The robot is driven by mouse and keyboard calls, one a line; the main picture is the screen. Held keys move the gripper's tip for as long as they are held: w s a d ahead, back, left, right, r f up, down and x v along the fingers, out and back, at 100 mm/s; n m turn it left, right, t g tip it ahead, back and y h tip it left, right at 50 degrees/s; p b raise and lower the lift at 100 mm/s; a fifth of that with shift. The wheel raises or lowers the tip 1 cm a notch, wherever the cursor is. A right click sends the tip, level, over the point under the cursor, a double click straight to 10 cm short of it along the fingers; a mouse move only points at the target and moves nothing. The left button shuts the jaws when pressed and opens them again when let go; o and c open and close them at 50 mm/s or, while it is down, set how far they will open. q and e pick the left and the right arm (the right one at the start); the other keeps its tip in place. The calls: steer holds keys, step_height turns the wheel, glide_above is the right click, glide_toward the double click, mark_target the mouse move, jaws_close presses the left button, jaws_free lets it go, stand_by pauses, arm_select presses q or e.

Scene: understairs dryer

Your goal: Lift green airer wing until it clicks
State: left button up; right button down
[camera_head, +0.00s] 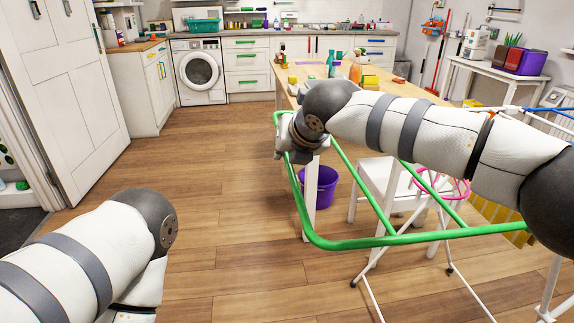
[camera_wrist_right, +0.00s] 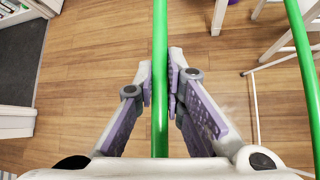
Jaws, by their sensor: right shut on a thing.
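The green airer wing (camera_head: 400,238) is a green tube frame in the head view, reaching out from the airer's white legs (camera_head: 378,296) at the right. My right gripper (camera_head: 283,152) is at the wing's far left edge, partly hidden by its own wrist. In the right wrist view, the green bar (camera_wrist_right: 160,60) runs between the two purple-padded fingers of my right gripper (camera_wrist_right: 160,88), which are closed about it. A second green bar (camera_wrist_right: 300,60) shows at the right there. My left arm is low at the left of the head view; its gripper is out of the picture.
A wooden table (camera_head: 310,70) with bottles stands behind the wing. A white chair (camera_head: 385,172) and a purple bucket (camera_head: 319,187) are beneath and behind it. A white door (camera_head: 68,85) is at the left. The wooden floor between is clear.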

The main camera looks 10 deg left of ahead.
steer(key=shift+w+d+r, duration=0.1)
steer(key=shift+r, duration=0.15)
steer(key=c, duration=1.7)
jaws_free()
steer(key=shift+f, duration=0.1)
steer(key=shift+o, duration=0.2)
steer(key=v, duration=1.2)
